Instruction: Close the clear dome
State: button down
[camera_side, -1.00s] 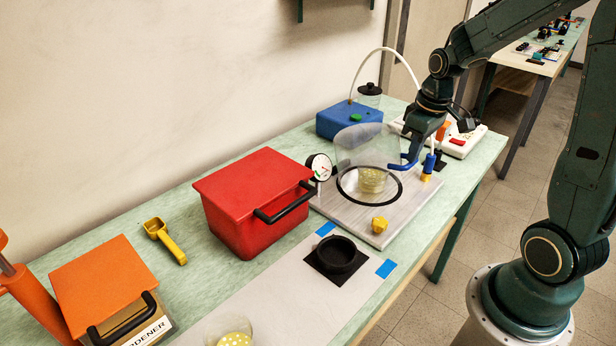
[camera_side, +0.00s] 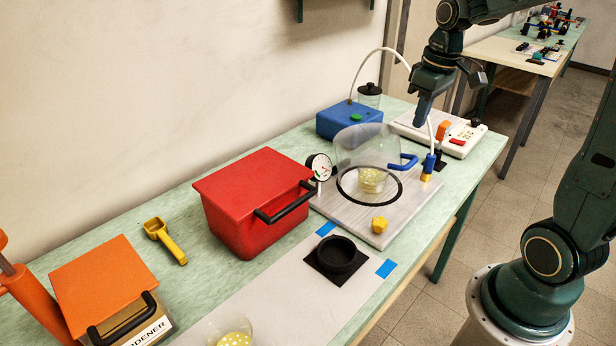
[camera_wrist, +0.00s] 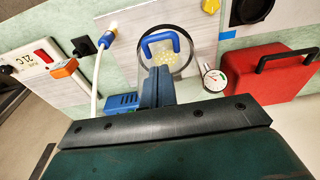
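The clear dome (camera_side: 362,145) stands tilted open over the black ring (camera_side: 345,196) on a pale grey base plate (camera_side: 405,215). Its blue handle (camera_side: 404,162) faces right, and also shows in the wrist view (camera_wrist: 160,40) just beyond my fingers. A small clear cup with yellow contents (camera_side: 371,181) sits inside the ring. My gripper (camera_side: 421,121) is above the handle, apart from it and empty. In the wrist view its fingers (camera_wrist: 157,72) look closed together.
A red box (camera_side: 250,205) with a black handle and a gauge (camera_side: 319,167) stand left of the plate. A blue box (camera_side: 348,118) and a white switch unit (camera_side: 455,135) stand behind. A yellow knob (camera_side: 379,224) is at the plate's front.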

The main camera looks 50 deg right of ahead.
jog(key=r, duration=0.2)
jog(key=s+r, duration=0.1)
jog(key=r, duration=0.1)
jog(key=shift+s+r, duration=0.2)
jog(key=shift+r, duration=0.05)
jog(key=s+a+t, duration=0.4)
jog(key=s+a, duration=0.8)
jog(key=a, duration=0.3)
jog(key=shift+f, duration=0.25)
jog(key=shift+w, duration=0.1)
